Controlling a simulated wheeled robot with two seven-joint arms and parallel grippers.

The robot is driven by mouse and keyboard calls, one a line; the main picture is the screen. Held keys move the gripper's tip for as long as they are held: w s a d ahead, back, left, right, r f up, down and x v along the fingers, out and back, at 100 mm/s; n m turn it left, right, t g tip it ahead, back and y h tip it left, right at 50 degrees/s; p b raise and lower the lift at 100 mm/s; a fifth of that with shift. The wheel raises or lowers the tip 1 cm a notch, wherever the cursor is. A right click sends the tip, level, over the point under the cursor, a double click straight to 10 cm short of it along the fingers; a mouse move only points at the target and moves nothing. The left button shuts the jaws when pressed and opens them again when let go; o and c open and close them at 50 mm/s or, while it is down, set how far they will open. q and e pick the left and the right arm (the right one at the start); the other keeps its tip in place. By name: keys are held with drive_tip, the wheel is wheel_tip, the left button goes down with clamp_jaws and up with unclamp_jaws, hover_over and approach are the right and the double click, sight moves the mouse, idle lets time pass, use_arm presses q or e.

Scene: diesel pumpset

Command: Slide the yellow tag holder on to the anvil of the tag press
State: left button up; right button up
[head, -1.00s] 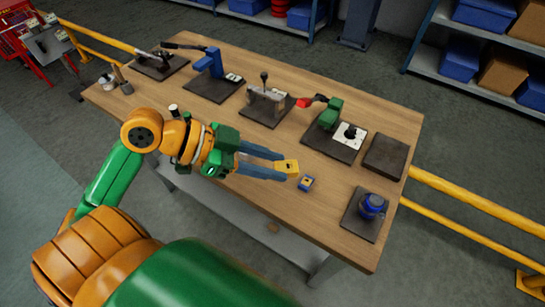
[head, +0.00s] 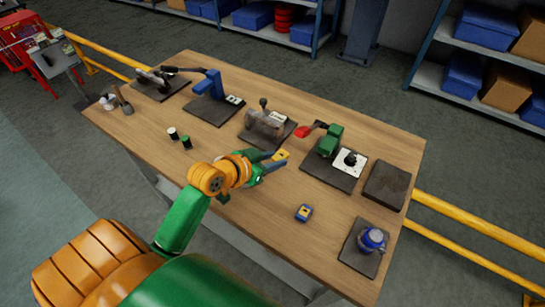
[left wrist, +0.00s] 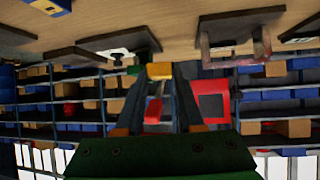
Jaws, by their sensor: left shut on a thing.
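The yellow tag holder (head: 282,155) is held at the fingertips of my left gripper (head: 278,160), which is shut on it. It also shows in the left wrist view (left wrist: 159,71), between the two fingertips. The gripper is above the table, just in front of the gap between a grey metal fixture (head: 265,122) and a green press with a red handle (head: 329,141). Several bench devices stand here, and I cannot tell for sure which is the tag press; its anvil is not clear. My right gripper is not in view.
A blue lever press (head: 210,85) stands farther left. A dark block (head: 386,186) and a blue round device (head: 371,240) stand at the right. Two small cylinders stand left of my arm.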

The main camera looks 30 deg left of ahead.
use_arm(q)
drive_tip(key=shift+n+y, duration=0.9)
drive_tip(key=d+f, duration=0.1)
drive_tip(key=w+d+f, duration=0.1)
drive_tip(key=f, duration=0.1)
drive_tip(key=d+f+p, duration=0.1)
drive_tip(key=shift+w+f, duration=0.25)
drive_tip(key=d, duration=0.2)
drive_tip(key=w+d+f, duration=0.1)
drive_tip(key=d, duration=0.3)
drive_tip(key=shift+w+f, duration=0.2)
drive_tip(key=shift+w, duration=0.1)
drive_tip(key=shift+a, duration=0.15)
drive_tip(key=shift+s, duration=0.1)
